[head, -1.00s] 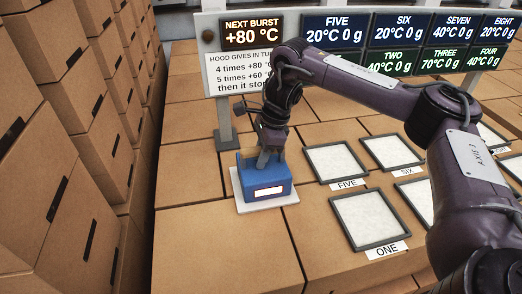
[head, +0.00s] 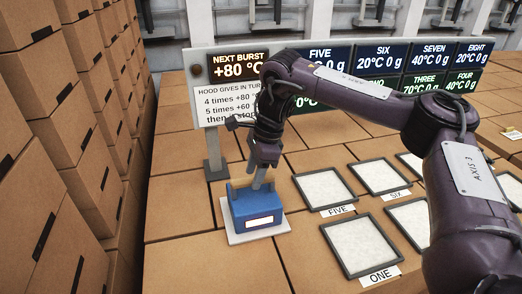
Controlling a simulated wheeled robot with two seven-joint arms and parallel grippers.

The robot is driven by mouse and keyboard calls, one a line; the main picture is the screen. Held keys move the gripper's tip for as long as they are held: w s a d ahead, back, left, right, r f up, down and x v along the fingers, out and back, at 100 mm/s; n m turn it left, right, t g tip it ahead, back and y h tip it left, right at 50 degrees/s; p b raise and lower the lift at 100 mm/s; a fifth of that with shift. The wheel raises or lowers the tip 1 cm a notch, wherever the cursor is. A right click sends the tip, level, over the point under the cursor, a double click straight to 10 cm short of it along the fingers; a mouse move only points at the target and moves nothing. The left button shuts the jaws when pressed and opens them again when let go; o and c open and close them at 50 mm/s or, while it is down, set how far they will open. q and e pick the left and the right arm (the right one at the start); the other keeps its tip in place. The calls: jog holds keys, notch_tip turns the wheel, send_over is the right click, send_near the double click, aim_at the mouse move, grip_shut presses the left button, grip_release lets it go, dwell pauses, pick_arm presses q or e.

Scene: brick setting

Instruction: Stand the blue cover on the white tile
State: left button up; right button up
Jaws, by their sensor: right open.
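The blue cover (head: 256,208), with a pale lit label on its front, stands upright on the white tile (head: 243,239). The tile's rim shows around the cover's base. My right gripper (head: 261,182) is open, just above the cover and pointing down at its top. The fingertips are close to the cover's upper part, and I cannot tell whether they touch it. My left gripper is not in view.
Framed white pads stand to the right, among them FIVE (head: 323,189), SIX (head: 380,177) and ONE (head: 358,247). A sign board (head: 221,92) on a post stands behind the cover. Stacked boxes (head: 60,150) line the left side.

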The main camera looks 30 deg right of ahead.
jog(key=p+v, duration=0.1)
jog(key=v, duration=0.6)
jog(key=shift+d+r, duration=0.1)
jog(key=shift+r, duration=0.15)
jog(key=shift+f, duration=0.1)
